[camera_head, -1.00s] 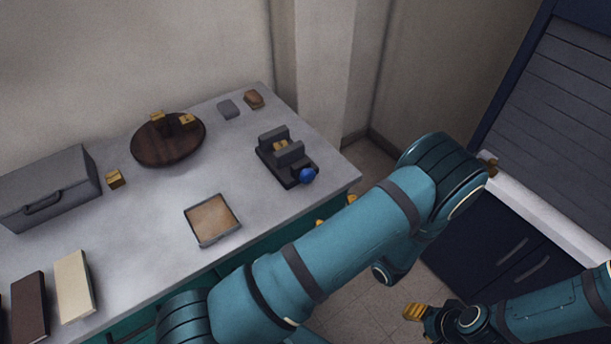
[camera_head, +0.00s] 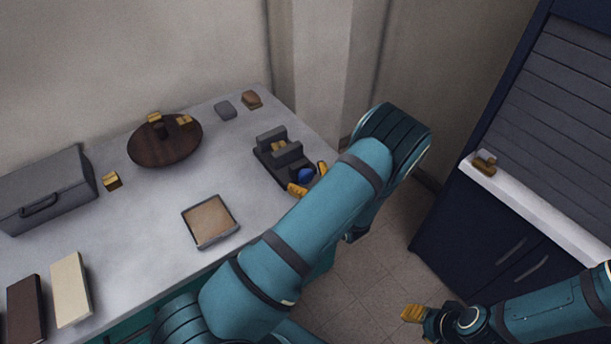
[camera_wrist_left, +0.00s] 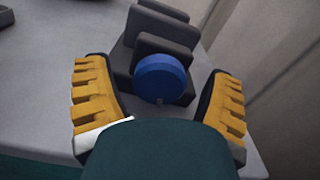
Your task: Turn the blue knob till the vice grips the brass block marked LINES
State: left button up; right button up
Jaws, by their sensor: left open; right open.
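The dark grey vice (camera_head: 271,160) stands near the right end of the grey table, with the brass block (camera_head: 279,146) between its jaws. Any marking on the block is too small to read. The blue knob (camera_head: 306,175) is on the vice's near end. It also shows in the left wrist view (camera_wrist_left: 161,78), where the block is hidden. My left gripper (camera_head: 308,178) is open, its yellow fingers on either side of the knob, with gaps visible in the wrist view (camera_wrist_left: 160,105). My right gripper (camera_head: 414,313) is low at the right over the floor, away from the table.
A round dark wooden stand (camera_head: 150,152) with brass blocks is at the back. Another brass block (camera_head: 111,181), a grey box (camera_head: 60,185), a shallow tray (camera_head: 187,222) and two books lie leftward. A blue cabinet (camera_head: 450,230) stands right.

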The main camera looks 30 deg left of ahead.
pick_arm(q)
jog(key=shift+w+a, duration=0.1)
jog(key=shift+a, duration=0.15)
jog(key=c, duration=1.2)
